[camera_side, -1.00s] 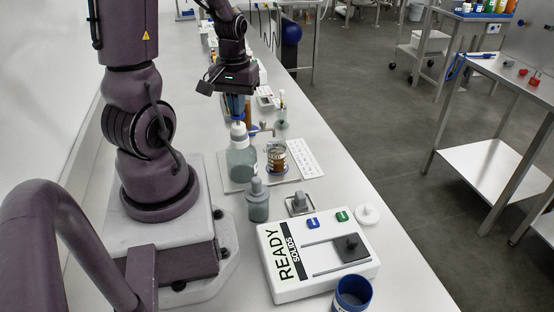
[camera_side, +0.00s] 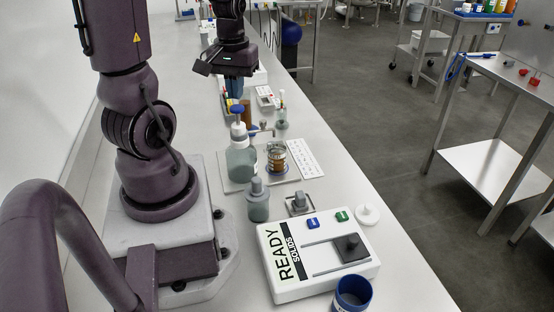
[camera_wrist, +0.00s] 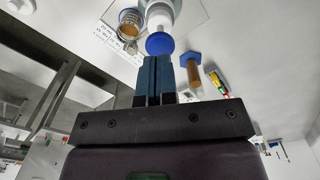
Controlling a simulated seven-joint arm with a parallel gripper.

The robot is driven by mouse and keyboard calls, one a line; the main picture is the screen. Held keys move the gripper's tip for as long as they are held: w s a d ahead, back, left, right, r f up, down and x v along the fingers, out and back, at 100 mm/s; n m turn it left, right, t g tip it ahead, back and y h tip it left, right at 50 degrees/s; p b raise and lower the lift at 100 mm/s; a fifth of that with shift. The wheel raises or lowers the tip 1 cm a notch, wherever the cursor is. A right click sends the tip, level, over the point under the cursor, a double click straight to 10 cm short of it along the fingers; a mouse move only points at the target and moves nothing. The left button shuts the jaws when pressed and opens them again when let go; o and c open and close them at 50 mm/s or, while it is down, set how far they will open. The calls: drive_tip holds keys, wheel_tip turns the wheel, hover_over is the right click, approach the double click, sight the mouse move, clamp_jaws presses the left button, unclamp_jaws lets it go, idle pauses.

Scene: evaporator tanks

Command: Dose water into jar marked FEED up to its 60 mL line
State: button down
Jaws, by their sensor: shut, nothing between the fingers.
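A grey-green dispenser bottle (camera_side: 241,163) with a white neck and a blue pump top (camera_side: 237,109) stands upright on a pale tray. Its spout points right, towards a small clear jar (camera_side: 277,160) with amber-brown contents. The jar's marking and level lines are too small to read. The wrist view shows the blue top (camera_wrist: 160,43) just beyond my fingertips and the jar (camera_wrist: 131,22) to its left. My gripper (camera_side: 234,92) is shut and empty, above and apart from the blue top. Its fingers (camera_wrist: 158,62) lie together in the wrist view.
A grey bottle (camera_side: 257,202) and a small metal-topped block (camera_side: 298,204) stand in front of the tray (camera_side: 232,186). A white READY SOLIDS device (camera_side: 285,285) and a blue cup (camera_side: 352,294) are nearer.

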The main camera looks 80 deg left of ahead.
sight(237, 107)
drive_tip(key=shift+f, duration=2.7)
drive_tip(key=shift+r, duration=2.75)
drive_tip(key=shift+f, duration=0.15)
drive_tip(key=shift+f, duration=2.5)
drive_tip(key=shift+r, duration=2.65)
